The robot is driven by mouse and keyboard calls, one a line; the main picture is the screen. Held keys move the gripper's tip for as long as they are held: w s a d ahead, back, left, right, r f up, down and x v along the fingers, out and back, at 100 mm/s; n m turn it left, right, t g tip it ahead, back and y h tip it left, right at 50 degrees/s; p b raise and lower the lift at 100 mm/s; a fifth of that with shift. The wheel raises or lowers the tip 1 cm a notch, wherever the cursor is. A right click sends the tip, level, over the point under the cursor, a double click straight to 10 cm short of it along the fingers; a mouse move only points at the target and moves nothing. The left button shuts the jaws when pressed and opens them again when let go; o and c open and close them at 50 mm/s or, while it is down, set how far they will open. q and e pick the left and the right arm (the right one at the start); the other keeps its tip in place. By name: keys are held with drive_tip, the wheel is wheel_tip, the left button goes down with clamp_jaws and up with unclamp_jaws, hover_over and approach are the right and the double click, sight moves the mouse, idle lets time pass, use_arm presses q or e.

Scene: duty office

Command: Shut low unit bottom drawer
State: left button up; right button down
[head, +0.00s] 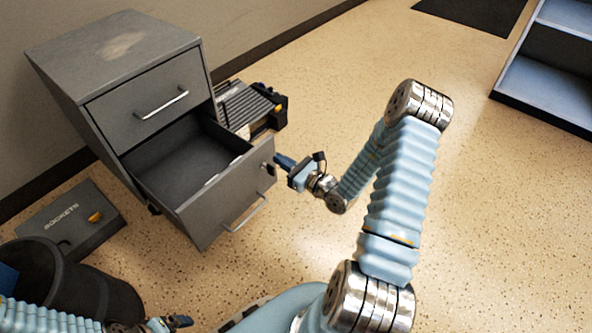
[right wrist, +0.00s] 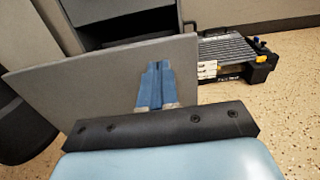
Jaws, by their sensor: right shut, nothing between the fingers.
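The grey low unit (head: 115,50) stands against the wall with its top drawer (head: 150,105) shut. Its bottom drawer (head: 222,200) is pulled well out and looks empty inside; a bar handle (head: 247,214) is on its front. My right gripper (head: 279,159) is shut and empty, by the upper right corner of the drawer front. In the right wrist view the shut blue fingers (right wrist: 157,80) lie over the grey drawer front (right wrist: 85,88); I cannot tell if they touch it. My left gripper (head: 180,321) is low in the head view, away from the unit, its jaws unclear.
A dark case marked "SOCKETS" (head: 68,220) lies on the floor left of the unit. A black bin (head: 85,290) stands in front of it. A ribbed grey-black item (head: 247,105) sits right of the unit. A shelf (head: 550,85) is far right. The floor between is clear.

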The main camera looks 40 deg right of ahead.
sight(262, 149)
drive_tip(key=x, duration=0.5)
use_arm(q)
drive_tip(key=shift+f, duration=0.35)
